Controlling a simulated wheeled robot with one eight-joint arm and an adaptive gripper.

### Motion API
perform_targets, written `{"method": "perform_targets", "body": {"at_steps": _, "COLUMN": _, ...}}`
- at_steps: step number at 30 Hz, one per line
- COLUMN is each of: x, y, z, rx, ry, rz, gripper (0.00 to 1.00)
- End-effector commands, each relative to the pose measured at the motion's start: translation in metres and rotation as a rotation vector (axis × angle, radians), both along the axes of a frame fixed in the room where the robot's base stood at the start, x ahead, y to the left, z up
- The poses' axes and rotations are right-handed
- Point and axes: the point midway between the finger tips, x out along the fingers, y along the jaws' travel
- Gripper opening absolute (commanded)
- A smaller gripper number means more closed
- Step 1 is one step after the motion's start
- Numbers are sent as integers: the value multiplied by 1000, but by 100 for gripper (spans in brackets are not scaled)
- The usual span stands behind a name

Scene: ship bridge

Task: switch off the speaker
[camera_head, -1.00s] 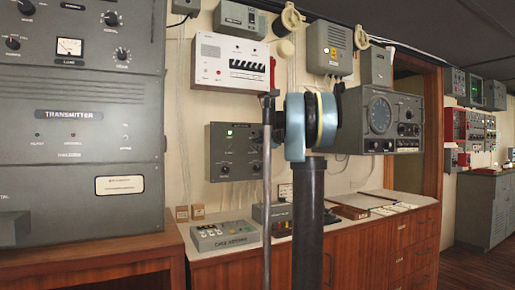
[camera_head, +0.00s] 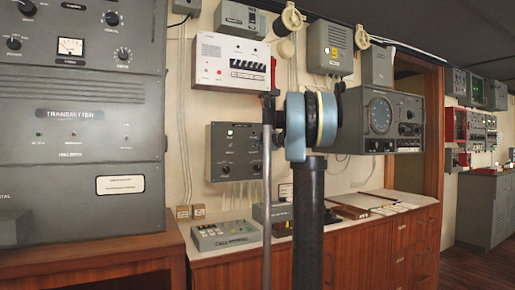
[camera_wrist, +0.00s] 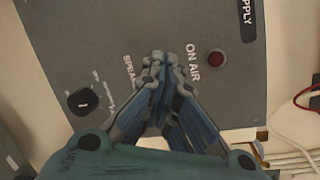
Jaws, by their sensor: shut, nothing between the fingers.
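In the wrist view a grey panel (camera_wrist: 70,45) fills most of the picture, turned on its side. It bears lettering that starts "SPEA" (camera_wrist: 129,72); the rest is hidden behind my fingers. The words "ON AIR" (camera_wrist: 192,56) stand to the right, beside a round red button or lamp (camera_wrist: 216,57). A black knob (camera_wrist: 82,102) with a white mark is at the left. My gripper (camera_wrist: 161,61) is shut and empty, its fingertips in front of the panel between the two labels. I cannot tell whether they touch it. The head view hides the gripper behind my arm.
A black label ending in "PPLY" (camera_wrist: 247,15) is at the panel's upper right. A red cable (camera_wrist: 308,97) and pale cables (camera_wrist: 290,155) run at the right. In the head view a transmitter cabinet (camera_head: 80,175) stands left, and a wooden counter (camera_head: 375,235) runs below the wall boxes.

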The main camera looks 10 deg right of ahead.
Motion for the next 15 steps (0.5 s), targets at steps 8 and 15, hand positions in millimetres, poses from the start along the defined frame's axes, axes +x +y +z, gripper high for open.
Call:
{"method": "perform_targets", "body": {"at_steps": 8, "x": -1, "y": -2, "z": -10, "rx": 57, "ry": -174, "rz": -6, "gripper": 0}}
{"method": "perform_targets", "body": {"at_steps": 15, "x": 0, "y": -2, "z": -17, "rx": 108, "ry": -330, "rz": -6, "gripper": 0}}
